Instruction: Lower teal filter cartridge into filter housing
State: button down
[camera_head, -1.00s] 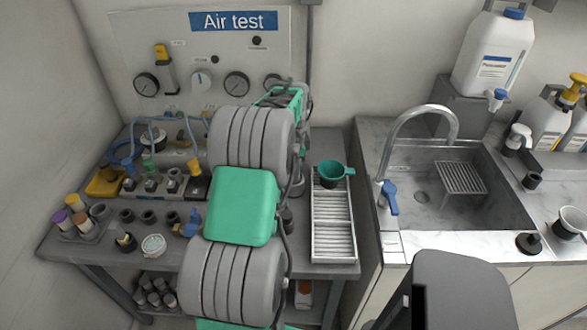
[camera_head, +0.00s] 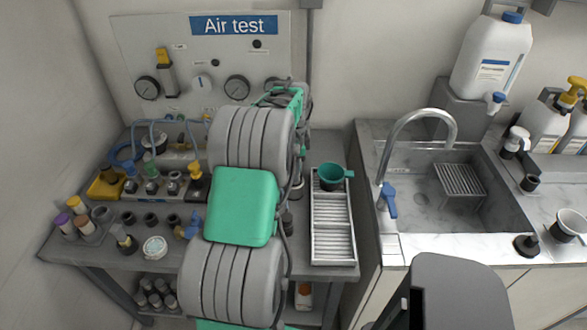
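I cannot make out a teal filter cartridge with certainty. A small teal cup with a side handle (camera_head: 332,176) sits at the back of the slatted metal tray (camera_head: 333,259), right of my arm. A row of small fittings with blue, green and yellow tops stands on a grey manifold (camera_head: 163,186) left of my arm; I cannot tell whether a filter housing is among them. My grey and green arm reaches over the middle of the bench and covers much of it. My gripper's fingers are hidden behind my arm, so what they hold does not show.
The Air test panel (camera_head: 200,60) with gauges stands behind the bench. Dark round holders (camera_head: 151,219) and capped vials (camera_head: 75,204) are at the front left. A sink with a curved tap (camera_head: 420,115) is at the right. Bare bench top shows behind the slatted tray.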

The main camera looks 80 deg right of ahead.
jog(key=shift+f, duration=0.1)
jog(key=shift+f+b, duration=0.35)
jog(key=shift+f, duration=0.25)
jog(key=c, duration=0.9)
grip_release()
notch_tip(320, 180, up, 8)
jog(key=shift+f+b, duration=0.1)
jog(key=shift+b, duration=0.3)
